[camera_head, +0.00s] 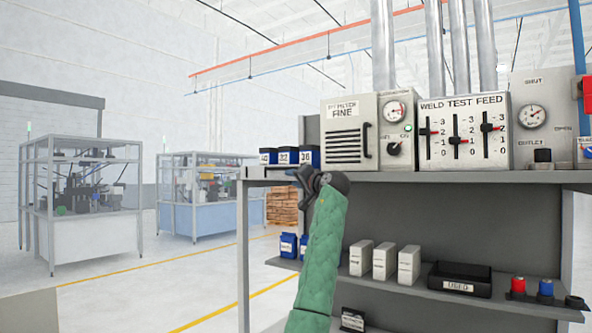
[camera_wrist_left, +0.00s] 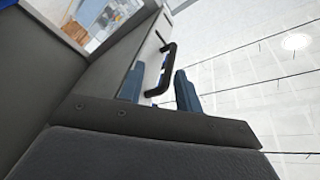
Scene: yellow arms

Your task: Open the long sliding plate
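A light grey unit marked FINE (camera_head: 344,112) stands on the shelf top. Its slotted front plate (camera_head: 342,147) has a black upright handle (camera_head: 367,140) at its right edge. I cannot tell whether this plate is the long sliding one, or how far it is open. My left gripper (camera_head: 303,176) is below and left of the handle, apart from it. In the left wrist view, its two blue fingers (camera_wrist_left: 159,90) are spread and empty. A black handle (camera_wrist_left: 165,70) on a pale face shows beyond and between them. My right gripper is not in view.
Blue boxes (camera_head: 282,156) stand at the shelf top's left end, close to my left gripper. Right of the handle are a dial-and-knob unit (camera_head: 397,125) and the WELD TEST FEED panel (camera_head: 464,132). White boxes (camera_head: 384,261) and a black tray (camera_head: 460,279) are on the lower shelf.

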